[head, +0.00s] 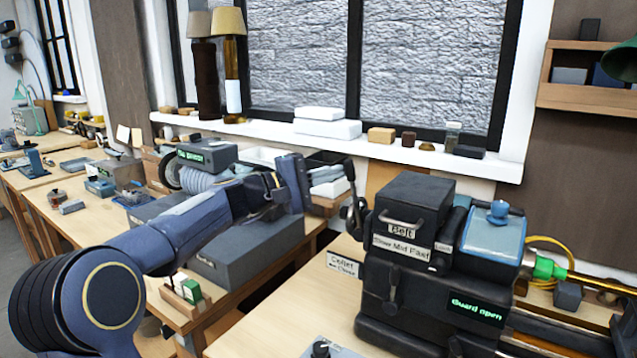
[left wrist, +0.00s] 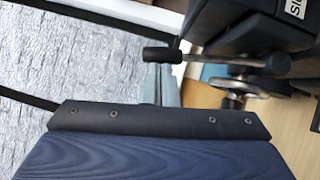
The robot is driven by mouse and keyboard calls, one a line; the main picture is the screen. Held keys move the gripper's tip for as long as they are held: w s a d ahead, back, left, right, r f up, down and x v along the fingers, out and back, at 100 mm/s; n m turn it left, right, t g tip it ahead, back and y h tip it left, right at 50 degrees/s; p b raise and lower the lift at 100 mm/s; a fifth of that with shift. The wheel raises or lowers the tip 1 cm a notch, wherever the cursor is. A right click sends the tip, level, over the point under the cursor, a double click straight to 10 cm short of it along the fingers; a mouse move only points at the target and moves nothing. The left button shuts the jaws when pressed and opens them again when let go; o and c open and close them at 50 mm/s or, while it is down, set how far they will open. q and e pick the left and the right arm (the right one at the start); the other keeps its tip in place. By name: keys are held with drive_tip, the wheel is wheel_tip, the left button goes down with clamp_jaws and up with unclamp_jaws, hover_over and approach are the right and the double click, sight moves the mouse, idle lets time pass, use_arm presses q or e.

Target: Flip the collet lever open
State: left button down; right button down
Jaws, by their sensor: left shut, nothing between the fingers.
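The collet lever (head: 352,205) is a dark lever on the left end of the dark lathe headstock (head: 410,235). In the left wrist view the lever (left wrist: 163,54) is a metal rod with a black grip, running from a round metal hub (left wrist: 246,88). A label reading "Collet" (head: 343,265) stands below it; its smaller line is hard to read. My left gripper (head: 298,183) is shut and empty, just left of the lever, with a small gap that I cannot judge exactly. My right gripper is out of view.
A green-lit display reads "Guard open" (head: 477,309). The windowsill (head: 470,160) holds boxes and jars. The wooden bench top (head: 270,325) in front of the headstock is mostly clear.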

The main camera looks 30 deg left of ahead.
use_arm(q)
drive_tip(key=shift+s+d+r+m+g+y+b, duration=0.1)
drive_tip(key=shift+d+r+m+g+y+b, duration=0.1)
drive_tip(key=shift+d+m, duration=0.3)
drive_tip(key=shift+d+r+m+g+y+b, duration=0.1)
drive_tip(key=shift+d+r+m+g, duration=0.1)
drive_tip(key=shift+d, duration=0.5)
drive_tip(key=shift+d+r, duration=0.15)
drive_tip(key=shift+d, duration=0.35)
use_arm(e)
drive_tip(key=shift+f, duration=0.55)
use_arm(q)
drive_tip(key=shift+d, duration=0.1)
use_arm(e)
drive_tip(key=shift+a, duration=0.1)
